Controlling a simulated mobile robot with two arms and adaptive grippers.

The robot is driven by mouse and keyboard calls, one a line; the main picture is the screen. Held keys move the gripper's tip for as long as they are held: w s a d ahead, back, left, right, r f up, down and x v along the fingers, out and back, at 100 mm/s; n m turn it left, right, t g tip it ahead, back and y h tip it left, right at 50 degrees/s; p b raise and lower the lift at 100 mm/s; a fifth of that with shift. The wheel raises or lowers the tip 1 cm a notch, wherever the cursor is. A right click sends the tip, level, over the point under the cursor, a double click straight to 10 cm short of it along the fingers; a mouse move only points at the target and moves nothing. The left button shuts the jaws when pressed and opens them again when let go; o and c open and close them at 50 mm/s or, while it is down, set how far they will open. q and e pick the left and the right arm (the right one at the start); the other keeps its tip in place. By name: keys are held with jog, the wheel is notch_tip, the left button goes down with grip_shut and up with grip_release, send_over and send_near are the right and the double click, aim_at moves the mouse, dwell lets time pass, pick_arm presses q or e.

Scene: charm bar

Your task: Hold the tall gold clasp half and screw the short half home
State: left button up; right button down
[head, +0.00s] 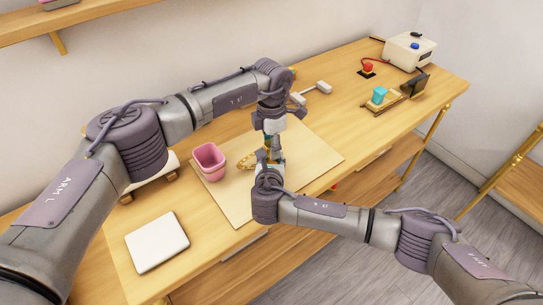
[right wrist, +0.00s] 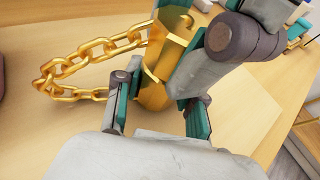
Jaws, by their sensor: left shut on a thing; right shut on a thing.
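My left gripper (head: 275,147) points down over the mat, shut on the upper part of a gold clasp (right wrist: 158,42). My right gripper (head: 270,166) reaches in from the front, shut on the clasp's lower part (right wrist: 152,94), between its teal pads in the right wrist view. The two gold parts stand in line and look in contact, slightly tilted in that view. The seam is partly hidden by the fingers, and I cannot tell which half is the tall one. A gold chain (right wrist: 85,58) loops out to the left from the clasp; it also shows in the head view (head: 246,161).
A pale mat (head: 315,158) lies under the grippers on the wooden table. A pink cup (head: 209,160) stands left of them, a white flat box (head: 157,241) front left. A white handle-shaped item (head: 318,89), a teal block (head: 379,95) and a white device (head: 410,50) are behind right.

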pick_arm(q)
jog(key=o, duration=1.3)
jog(key=shift+c, duration=0.2)
jog(key=shift+r, duration=2.25)
jog(key=shift+c, duration=0.4)
jog(key=r+n, duration=0.1)
jog(key=n, duration=0.1)
jog(key=r+n, duration=0.1)
jog(key=n, duration=0.3)
jog(key=r+n, duration=0.1)
jog(key=shift+r+n, duration=0.25)
jog(key=shift+n, duration=0.15)
